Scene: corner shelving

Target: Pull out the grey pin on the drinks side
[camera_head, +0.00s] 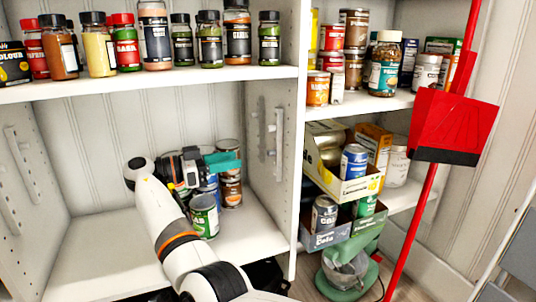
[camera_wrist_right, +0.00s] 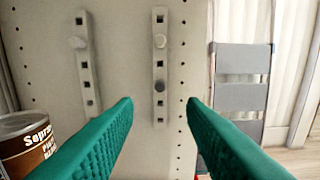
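The grey pin (camera_wrist_right: 159,86) sits in a slotted metal strip (camera_wrist_right: 160,60) on the shelf's side panel. A paler pin (camera_wrist_right: 160,41) sits above it in the same strip. Another pale pin (camera_wrist_right: 78,42) is in the second strip (camera_wrist_right: 84,65) to the left. In the head view the strips (camera_head: 279,130) are on the panel beside the drinks, with pins too small to tell apart. My right gripper (camera_wrist_right: 160,103) is open and empty, its teal fingers pointing at the panel and apart from the pin. In the head view, it (camera_head: 236,162) is inside the lower bay. My left gripper is not in view.
Cans (camera_head: 205,214) stand beside and below my right gripper. One can (camera_wrist_right: 24,145) is close to the left finger in the wrist view. Spice jars (camera_head: 155,35) line the shelf above.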

